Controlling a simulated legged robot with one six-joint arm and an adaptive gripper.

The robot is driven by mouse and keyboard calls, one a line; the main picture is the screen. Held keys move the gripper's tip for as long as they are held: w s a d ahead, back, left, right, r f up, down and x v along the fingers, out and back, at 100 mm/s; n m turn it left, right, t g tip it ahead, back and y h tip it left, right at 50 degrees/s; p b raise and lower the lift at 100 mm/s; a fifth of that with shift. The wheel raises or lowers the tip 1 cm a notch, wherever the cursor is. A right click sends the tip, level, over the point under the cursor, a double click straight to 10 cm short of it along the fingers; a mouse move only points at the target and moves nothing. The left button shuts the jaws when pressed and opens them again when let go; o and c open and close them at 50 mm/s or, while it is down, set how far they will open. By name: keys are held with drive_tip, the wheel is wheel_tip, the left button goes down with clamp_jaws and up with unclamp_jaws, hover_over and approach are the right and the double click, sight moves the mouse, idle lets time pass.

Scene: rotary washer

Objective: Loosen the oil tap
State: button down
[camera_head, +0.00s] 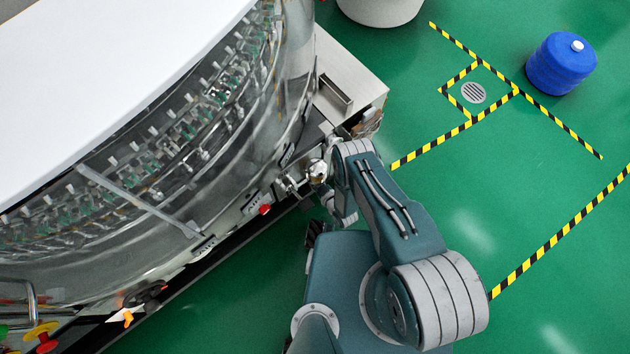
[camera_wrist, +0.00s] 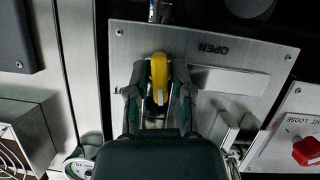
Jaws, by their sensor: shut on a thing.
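A yellow handle (camera_wrist: 159,66), which I take to be the oil tap, shows in the wrist view in front of a metal plate (camera_wrist: 232,54) marked OPEN, seen upside down. My gripper (camera_wrist: 160,92) is shut on the yellow handle, with one dark finger on each side of it. The handle points up in the picture, and its lower part is partly hidden between the fingers and behind my gripper's body. In the head view, my arm hides the tap and most of my gripper beside the machine's lower edge.
A red knob (camera_wrist: 307,151) on a plate with partly readable LOOSE lettering is to the right. The large washer (camera_head: 110,110) fills the left of the head view. A blue drum (camera_head: 560,66) stands on open green floor.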

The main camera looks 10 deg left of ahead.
drive_tip(key=shift+a+n+t+h, duration=0.1)
drive_tip(key=shift+n+t+h, duration=0.2)
drive_tip(key=shift+n+t, duration=0.45)
drive_tip(key=shift+r+n, duration=0.1)
drive_tip(key=shift+n, duration=0.15)
drive_tip(key=c, duration=0.7)
unclamp_jaws()
drive_tip(key=shift+g, duration=0.25)
